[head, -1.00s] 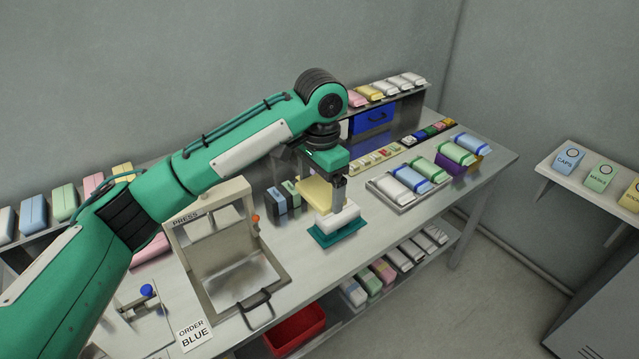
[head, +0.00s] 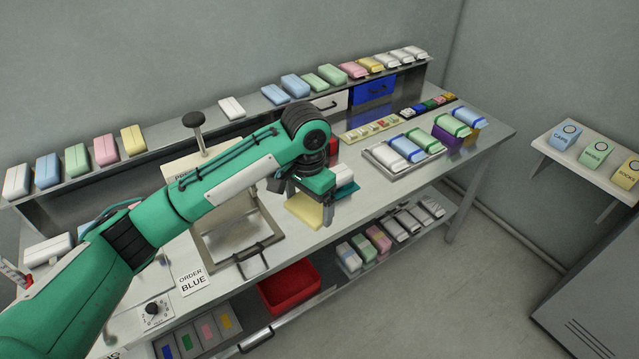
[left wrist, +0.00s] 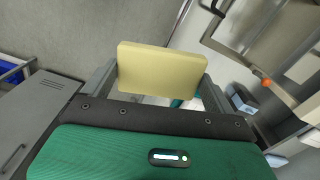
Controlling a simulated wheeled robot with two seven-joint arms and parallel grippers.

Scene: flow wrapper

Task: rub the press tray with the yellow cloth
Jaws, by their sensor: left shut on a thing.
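My left gripper (head: 305,199) is shut on the yellow cloth (head: 303,211), which looks like a flat pad between the fingers. In the left wrist view the cloth (left wrist: 161,70) spans the gap between the two fingers. The press tray (head: 236,250) is a grey metal pan with a dark handle at its front, left of the gripper. The cloth is held to the right of the tray, apart from it. My forearm hides part of the press (head: 180,168) and its label. The tray edge (left wrist: 240,47) also shows in the left wrist view. My right gripper is not in view.
A white "ORDER BLUE" card (head: 193,280) lies left of the tray. A red bin (head: 290,289) is below the front edge. A tray of wrapped packs (head: 378,160) stands to the right. A white thing (head: 343,174) is just behind my gripper.

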